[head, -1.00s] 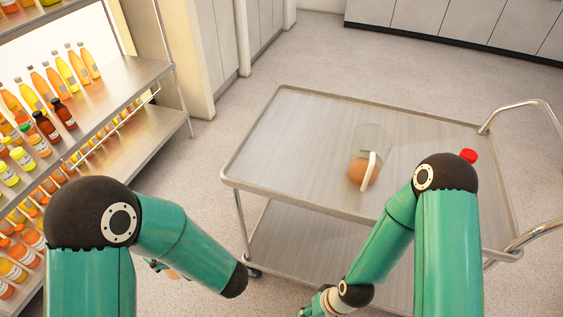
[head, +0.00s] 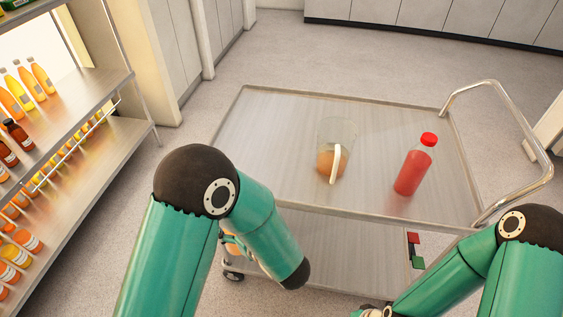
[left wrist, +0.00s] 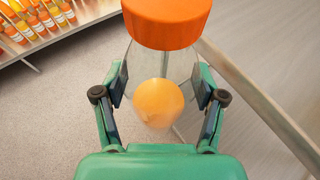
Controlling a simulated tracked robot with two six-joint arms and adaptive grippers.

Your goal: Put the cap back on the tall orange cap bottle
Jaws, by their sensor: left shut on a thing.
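My left gripper (left wrist: 160,95) is shut around a clear bottle (left wrist: 125,100) with a little orange juice low inside it. In the left wrist view an orange cap (left wrist: 167,22) shows at the top of this bottle; I cannot tell how tightly it sits. In the head view my left arm hides most of the gripper, and only a bit of the bottle (head: 230,246) shows beside it, left of the cart. My right arm comes in at the lower right; its gripper is out of view.
A clear jug (head: 334,133) with orange juice and a white handle stands on the metal cart (head: 265,150). A red bottle with a red cap (head: 413,165) stands right of it. A shelf of juice bottles (head: 60,150) is on the left. The cart's left part is clear.

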